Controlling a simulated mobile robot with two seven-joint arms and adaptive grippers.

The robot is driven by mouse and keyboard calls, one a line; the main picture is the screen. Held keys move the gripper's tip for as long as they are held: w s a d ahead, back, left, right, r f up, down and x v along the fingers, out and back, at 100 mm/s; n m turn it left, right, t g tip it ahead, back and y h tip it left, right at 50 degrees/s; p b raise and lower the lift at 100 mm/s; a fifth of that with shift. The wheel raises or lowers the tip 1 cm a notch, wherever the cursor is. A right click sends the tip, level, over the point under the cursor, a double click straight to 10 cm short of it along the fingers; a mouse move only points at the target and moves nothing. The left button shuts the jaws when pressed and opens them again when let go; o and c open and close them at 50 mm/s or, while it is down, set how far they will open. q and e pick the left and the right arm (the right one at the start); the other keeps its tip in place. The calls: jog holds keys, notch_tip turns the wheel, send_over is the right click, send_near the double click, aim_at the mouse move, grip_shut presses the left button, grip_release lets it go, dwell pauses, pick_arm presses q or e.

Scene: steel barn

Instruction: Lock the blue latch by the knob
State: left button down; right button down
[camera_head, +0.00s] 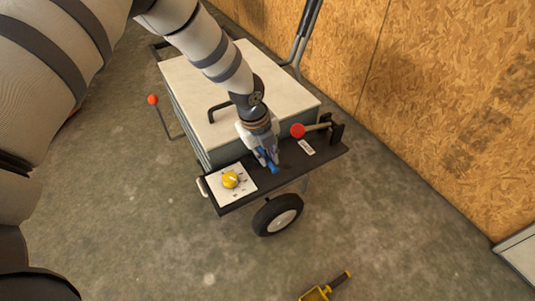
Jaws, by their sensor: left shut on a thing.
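The blue latch (271,165) sits on the dark front shelf (235,203) of a wheeled cart, between a yellow dial and a red ball knob. My left gripper (268,156) reaches down from above and is shut on the latch's blue part. The fingers cover much of the latch, so its knob and its exact position cannot be told. My right gripper is not in view.
The yellow dial (230,180) on its white plate is close on the left. The red ball knob (297,131) on a lever is close on the right. The cart's pale lid (187,90) has a black handle. A yellow tool (316,294) lies on the floor.

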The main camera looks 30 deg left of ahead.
pick_arm(q)
jog(key=c, duration=1.6)
grip_release()
notch_tip(320, 180, up, 12)
jog(key=s+a, duration=0.1)
jog(key=s, duration=0.1)
jog(key=shift+a, duration=0.15)
jog(key=shift+f, duration=0.1)
